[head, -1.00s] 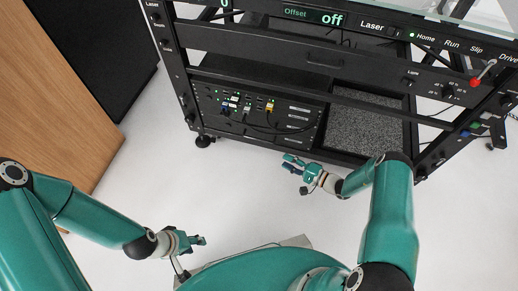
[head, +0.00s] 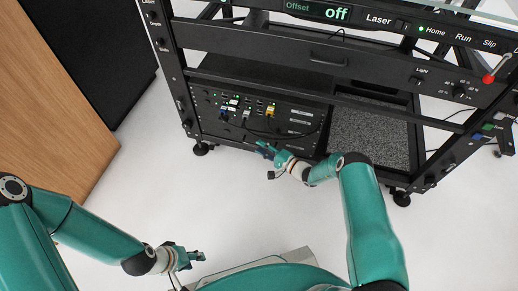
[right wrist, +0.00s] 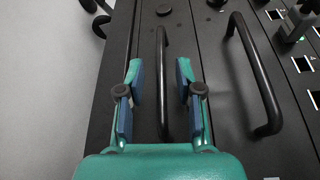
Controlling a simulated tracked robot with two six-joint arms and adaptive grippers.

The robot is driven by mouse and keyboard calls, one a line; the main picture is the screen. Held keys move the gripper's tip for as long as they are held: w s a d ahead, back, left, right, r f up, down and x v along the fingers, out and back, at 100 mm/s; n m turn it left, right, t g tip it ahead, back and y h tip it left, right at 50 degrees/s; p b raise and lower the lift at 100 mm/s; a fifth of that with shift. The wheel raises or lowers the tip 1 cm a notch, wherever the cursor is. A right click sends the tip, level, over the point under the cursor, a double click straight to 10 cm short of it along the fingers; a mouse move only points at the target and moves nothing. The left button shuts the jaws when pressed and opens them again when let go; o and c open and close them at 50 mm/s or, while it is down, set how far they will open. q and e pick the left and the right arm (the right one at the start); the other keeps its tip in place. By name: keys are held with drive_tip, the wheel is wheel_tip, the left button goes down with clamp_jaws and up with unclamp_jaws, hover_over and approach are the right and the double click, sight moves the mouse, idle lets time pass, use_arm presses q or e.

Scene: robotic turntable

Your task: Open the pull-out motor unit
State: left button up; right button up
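A low black panel (right wrist: 150,30) at the bottom of the rack carries a dark bar handle (right wrist: 163,80). I cannot read a label that marks it as the motor unit. My right gripper (head: 265,150) is at the lower front of the rack, below the panel with plugged cables. In the right wrist view its fingers (right wrist: 158,85) are open, one on each side of the bar handle, apart from it. A second bar handle (right wrist: 258,80) sits on the neighbouring panel to the right. My left gripper (head: 196,257) hangs low above the floor, far from the rack; its finger opening is too small to judge.
The black rack (head: 325,90) fills the upper right. Coloured plugs and cables (head: 268,112) stick out above my right gripper. A grey speckled surface (head: 370,138) lies in the open bay to the right. A wooden panel (head: 60,120) stands at left. The white floor (head: 150,190) in front is clear.

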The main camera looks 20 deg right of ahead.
drive_tip(key=shift+x, duration=0.85)
drive_tip(key=shift+c, duration=0.3)
clamp_jaws()
